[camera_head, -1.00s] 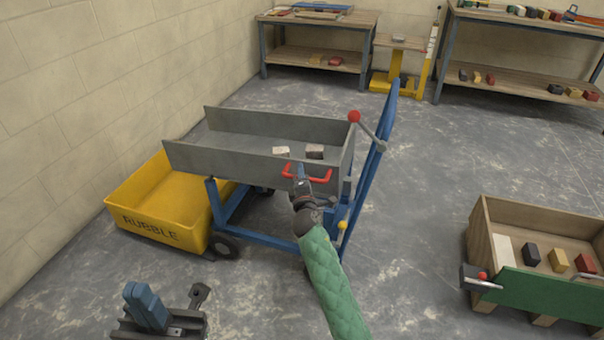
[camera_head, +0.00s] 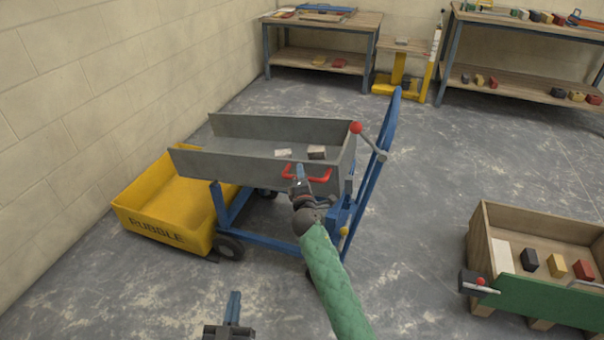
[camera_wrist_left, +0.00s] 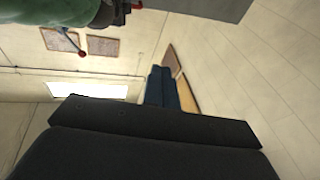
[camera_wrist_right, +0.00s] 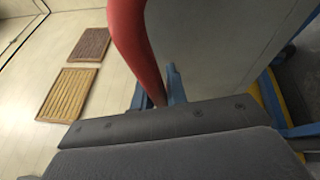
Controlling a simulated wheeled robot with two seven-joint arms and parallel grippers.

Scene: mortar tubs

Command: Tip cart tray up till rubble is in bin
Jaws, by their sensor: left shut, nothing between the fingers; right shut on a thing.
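The grey cart tray (camera_head: 222,164) sits on a blue cart frame and looks roughly level. The yellow bin (camera_head: 165,238), lettered RUBBLE, stands on the floor under and beyond the tray's left end; the part I see inside looks empty. My right gripper (camera_head: 301,176) is shut on the tray's red handle (camera_head: 322,180), which also fills the middle of the right wrist view (camera_wrist_right: 130,40). My left gripper (camera_head: 233,306) is shut and empty, low in front of the cart.
A lever with a red knob (camera_head: 356,128) sits by the cart's blue upright push handle (camera_head: 392,115). A wooden crate (camera_head: 483,240) with blocks and a green front stands at the right. Workbenches (camera_head: 320,75) line the back. Open floor lies between cart and crate.

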